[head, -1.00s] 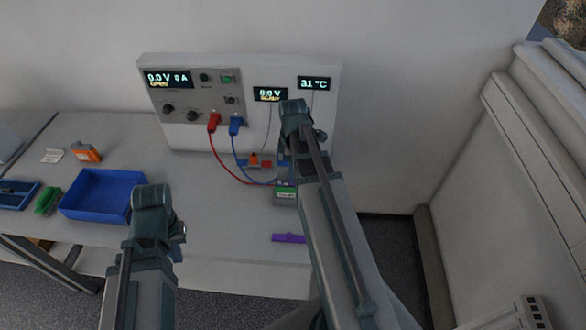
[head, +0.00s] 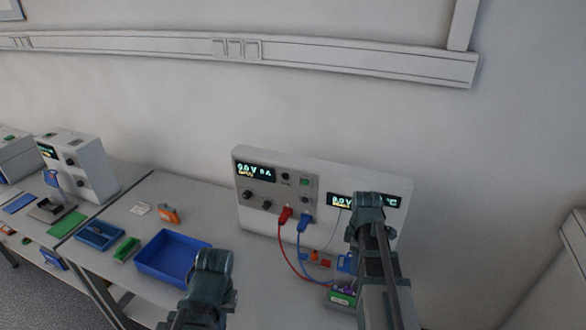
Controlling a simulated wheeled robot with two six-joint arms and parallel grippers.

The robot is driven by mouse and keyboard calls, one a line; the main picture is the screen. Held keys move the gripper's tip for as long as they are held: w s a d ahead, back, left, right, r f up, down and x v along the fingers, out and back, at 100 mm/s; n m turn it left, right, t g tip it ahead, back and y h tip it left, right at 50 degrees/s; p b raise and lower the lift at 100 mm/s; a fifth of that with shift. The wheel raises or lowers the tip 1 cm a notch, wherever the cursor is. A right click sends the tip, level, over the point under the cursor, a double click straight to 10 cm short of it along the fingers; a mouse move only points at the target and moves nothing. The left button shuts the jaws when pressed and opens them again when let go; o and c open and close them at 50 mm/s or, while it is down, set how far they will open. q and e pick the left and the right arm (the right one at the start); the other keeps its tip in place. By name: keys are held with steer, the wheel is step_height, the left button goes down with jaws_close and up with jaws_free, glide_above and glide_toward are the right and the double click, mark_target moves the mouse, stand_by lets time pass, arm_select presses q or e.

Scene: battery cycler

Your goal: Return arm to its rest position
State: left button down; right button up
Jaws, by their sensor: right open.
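My right arm reaches up from the lower right in the head view. Its upper joint stands in front of the cycler's right side. My right gripper (head: 354,252), mostly hidden behind that arm, is open near the battery stand. A green and white battery (head: 342,298) sits just below it, with a purple piece (head: 347,289) at its top edge. I cannot tell whether they touch. My left arm comes in at the bottom, in front of the blue tray (head: 155,262). Its fingers do not show.
The grey cycler (head: 262,208) has red (head: 286,214) and blue (head: 306,220) plugs with cables running to the battery area. Another instrument (head: 90,165) stands further left.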

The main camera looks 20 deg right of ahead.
steer(key=s+a+f+m+b, duration=0.2)
steer(key=a+f+b, duration=0.3)
steer(key=a, duration=0.4)
steer(key=s+a+f+m+b, duration=0.2)
steer(key=s+a+f+b, duration=0.2)
steer(key=a, duration=0.5)
steer(key=s+a+f+m+h+b, duration=0.1)
steer(key=s+a+f+m+b, duration=0.2)
steer(key=a, duration=0.7)
step_height(320, 180, down, 3)
steer(key=b, duration=0.3)
steer(key=shift+s, duration=0.25)
steer(key=shift+d+r, duration=0.1)
